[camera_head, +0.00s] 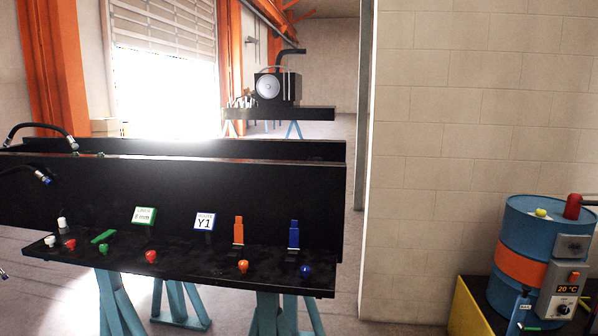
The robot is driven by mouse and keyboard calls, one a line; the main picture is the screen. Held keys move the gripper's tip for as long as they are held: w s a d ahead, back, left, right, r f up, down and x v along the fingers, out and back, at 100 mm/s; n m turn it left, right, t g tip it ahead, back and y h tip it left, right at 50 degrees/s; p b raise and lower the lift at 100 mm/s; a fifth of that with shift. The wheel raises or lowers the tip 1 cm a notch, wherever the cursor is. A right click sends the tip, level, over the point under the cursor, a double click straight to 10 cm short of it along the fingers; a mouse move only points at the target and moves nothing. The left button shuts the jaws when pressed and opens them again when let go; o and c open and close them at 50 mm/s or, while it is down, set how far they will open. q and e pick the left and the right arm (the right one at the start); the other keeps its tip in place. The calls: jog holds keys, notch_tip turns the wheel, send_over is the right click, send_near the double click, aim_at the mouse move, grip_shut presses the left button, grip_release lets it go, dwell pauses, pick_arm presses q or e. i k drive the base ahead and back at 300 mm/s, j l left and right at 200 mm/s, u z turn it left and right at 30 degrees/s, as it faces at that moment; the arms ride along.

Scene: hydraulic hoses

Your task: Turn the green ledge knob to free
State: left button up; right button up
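Neither of my grippers shows in the head view.
Along the ledge (200,268) are white and red knobs (151,256), an orange lever (239,230), a blue lever (294,235) and a blue knob (305,271). Signs (204,222) stand behind. Black hoses (40,128) hang at left. A blue drum (535,250) stands right.

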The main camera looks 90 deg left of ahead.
aim_at(103, 248)
jog(key=u, duration=1.9)
